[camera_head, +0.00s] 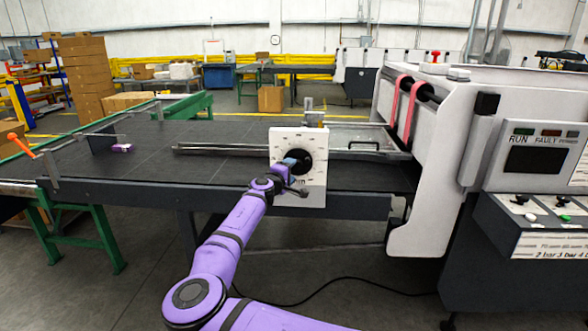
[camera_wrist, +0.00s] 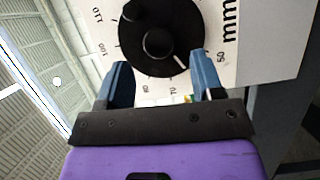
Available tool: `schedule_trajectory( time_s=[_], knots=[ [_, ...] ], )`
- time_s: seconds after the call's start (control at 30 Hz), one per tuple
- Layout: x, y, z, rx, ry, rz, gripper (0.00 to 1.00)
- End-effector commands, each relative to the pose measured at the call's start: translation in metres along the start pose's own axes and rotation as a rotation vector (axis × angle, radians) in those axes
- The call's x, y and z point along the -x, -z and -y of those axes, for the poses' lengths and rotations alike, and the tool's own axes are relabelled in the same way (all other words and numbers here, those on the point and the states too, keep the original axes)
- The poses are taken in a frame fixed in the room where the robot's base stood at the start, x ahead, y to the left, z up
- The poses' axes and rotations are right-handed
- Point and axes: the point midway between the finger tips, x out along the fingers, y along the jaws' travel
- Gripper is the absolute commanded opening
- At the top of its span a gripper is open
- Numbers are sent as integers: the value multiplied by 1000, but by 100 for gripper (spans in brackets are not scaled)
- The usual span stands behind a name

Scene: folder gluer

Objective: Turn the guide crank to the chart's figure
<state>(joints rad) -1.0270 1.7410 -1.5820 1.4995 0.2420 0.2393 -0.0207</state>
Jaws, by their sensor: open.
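The guide crank (camera_wrist: 180,22) is a round black disc on a white scale plate (camera_head: 284,141). In the wrist view it has a round hub and a knob (camera_wrist: 131,11) at its upper left. A short white mark on the disc points between the 70 and 50 figures. My gripper (camera_wrist: 158,64) is open and empty. Its blue fingers are spread at the lower edge of the disc, on either side of the hub; contact cannot be told. A chart (camera_head: 550,246) on the console at the right has small print; I read "2 bar 3 bar 4" only in part.
The plate stands at the front edge of a dark conveyor bed (camera_head: 225,145). A metal rail (camera_head: 225,150) lies across the bed. A small purple item (camera_head: 122,147) lies at its left. The white machine housing (camera_head: 432,150) and the console's screen (camera_head: 536,160) stand at the right.

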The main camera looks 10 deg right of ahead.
Motion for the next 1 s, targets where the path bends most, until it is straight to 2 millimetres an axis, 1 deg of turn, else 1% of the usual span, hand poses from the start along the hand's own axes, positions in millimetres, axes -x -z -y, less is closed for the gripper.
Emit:
schedule_trajectory(
  time_s=[0.03,0.2,0.3,0.4,0.57,0.83,0.93,1.0],
  knots=[
    [12,1,0,0,1,-2,61],
    [42,0,0,1,0,-1,61],
    [54,0,0,0,0,0,61],
    [63,0,0,0,0,1,61],
    [68,-1,0,1,0,2,61],
    [68,-1,0,0,1,3,61],
    [61,-10,-2,-15,16,26,61],
    [52,-24,-6,-38,39,63,61]
  ],
)
